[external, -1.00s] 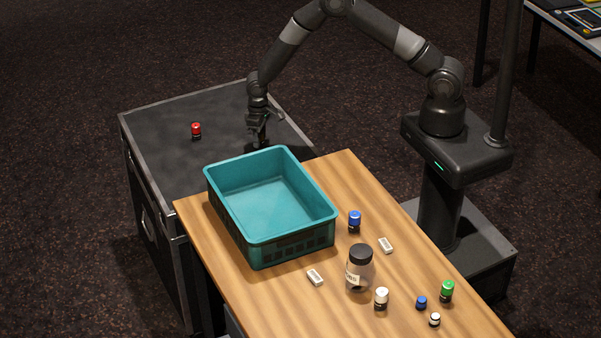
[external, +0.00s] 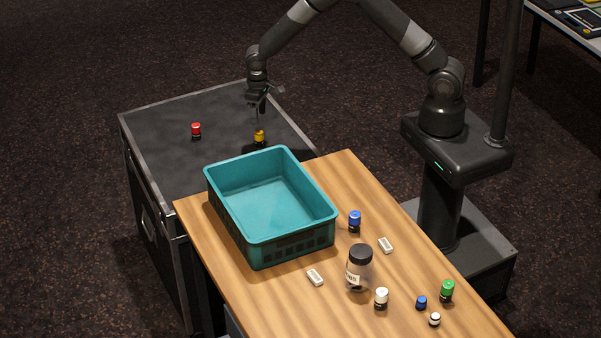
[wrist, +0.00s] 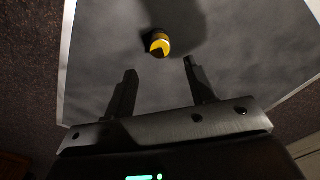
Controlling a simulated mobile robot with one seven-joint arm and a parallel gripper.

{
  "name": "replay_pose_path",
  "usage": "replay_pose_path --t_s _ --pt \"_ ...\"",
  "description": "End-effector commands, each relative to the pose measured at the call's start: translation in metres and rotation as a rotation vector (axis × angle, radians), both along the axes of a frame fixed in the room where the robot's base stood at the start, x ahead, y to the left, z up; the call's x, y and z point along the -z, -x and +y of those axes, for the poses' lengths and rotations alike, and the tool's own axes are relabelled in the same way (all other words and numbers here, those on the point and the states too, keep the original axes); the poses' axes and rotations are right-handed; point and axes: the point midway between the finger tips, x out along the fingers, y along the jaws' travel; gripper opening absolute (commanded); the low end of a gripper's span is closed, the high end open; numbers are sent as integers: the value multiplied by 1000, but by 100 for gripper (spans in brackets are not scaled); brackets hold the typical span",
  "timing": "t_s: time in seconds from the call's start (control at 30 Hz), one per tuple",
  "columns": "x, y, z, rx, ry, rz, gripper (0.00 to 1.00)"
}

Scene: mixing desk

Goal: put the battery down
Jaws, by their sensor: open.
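A battery (external: 259,137) with a yellow top and a dark lower part stands on the black case (external: 165,160), near the case's right edge. It also shows in the wrist view (wrist: 159,45), beyond my fingertips and clear of them. My gripper (external: 262,100) is open and empty just above the battery. In the wrist view my gripper (wrist: 160,74) has its two fingers spread apart with nothing between them.
A red-topped battery (external: 196,130) stands farther left on the case. An empty teal crate (external: 287,246) stands on the wooden table (external: 270,300) in front. Several small batteries, two white blocks and a dark-lidded jar (external: 359,270) stand to its right.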

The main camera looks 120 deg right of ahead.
Motion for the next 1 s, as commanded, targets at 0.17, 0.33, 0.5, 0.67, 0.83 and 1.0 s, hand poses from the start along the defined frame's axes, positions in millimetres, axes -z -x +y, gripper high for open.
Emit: replay_pose_path --t_s 0.17,0.33,0.5,0.67,0.83,1.0 --pt "-19 0 0 0 1 -1 51" --pt "-49 -4 18 -38 21 -13 51" --pt "-112 -4 63 -128 68 -47 51" --pt "-169 7 114 -220 110 -84 51" --pt "-221 30 167 -313 147 -133 51" --pt "-263 63 216 -403 176 -185 51"
